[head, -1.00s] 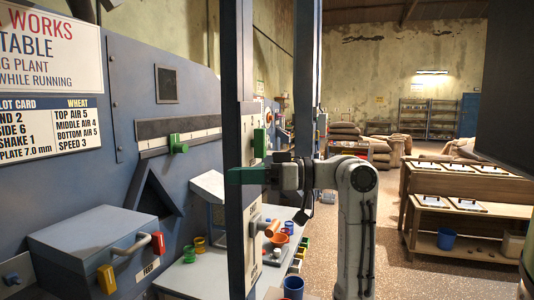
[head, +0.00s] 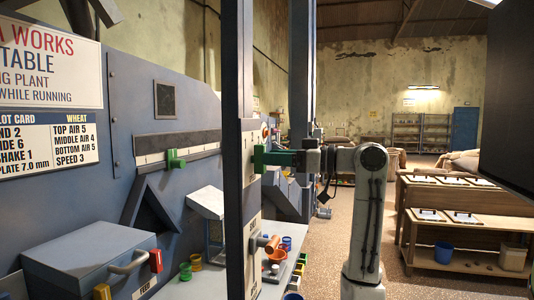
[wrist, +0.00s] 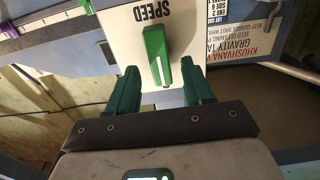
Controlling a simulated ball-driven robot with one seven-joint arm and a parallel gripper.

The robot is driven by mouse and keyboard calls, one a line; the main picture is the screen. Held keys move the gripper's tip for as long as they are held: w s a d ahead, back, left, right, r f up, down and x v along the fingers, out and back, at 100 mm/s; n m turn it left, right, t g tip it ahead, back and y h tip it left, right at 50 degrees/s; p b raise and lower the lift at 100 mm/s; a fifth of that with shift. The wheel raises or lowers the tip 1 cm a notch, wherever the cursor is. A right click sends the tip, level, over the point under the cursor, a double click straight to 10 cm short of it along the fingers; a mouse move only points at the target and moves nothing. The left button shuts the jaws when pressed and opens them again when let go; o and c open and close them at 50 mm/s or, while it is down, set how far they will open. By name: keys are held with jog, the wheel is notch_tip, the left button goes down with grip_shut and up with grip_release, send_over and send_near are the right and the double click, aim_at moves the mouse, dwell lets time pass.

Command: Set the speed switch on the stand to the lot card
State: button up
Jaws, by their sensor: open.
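The speed switch (wrist: 157,57) is a green lever knob with a white line, on a white plate marked SPEED (wrist: 184,22), which appears upside down in the wrist view. The knob leans slightly off vertical. My gripper (wrist: 161,80) is open, with one green finger on each side of the knob's lower end and gaps between; contact is not visible. The lot card (head: 50,144) at left reads SPEED 3 for wheat. No scale numbers are readable around the knob.
A blue-grey feed box (head: 90,255) and a green slider (head: 175,159) are at left. Small coloured cups (head: 195,261) stand on the bench. Wooden tables (head: 465,225) stand at right, with open floor before them.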

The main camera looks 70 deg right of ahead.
jog(key=shift+w+a, duration=0.1)
jog(key=shift+w, duration=1.25)
jog(key=shift+c, duration=0.2)
grip_shut()
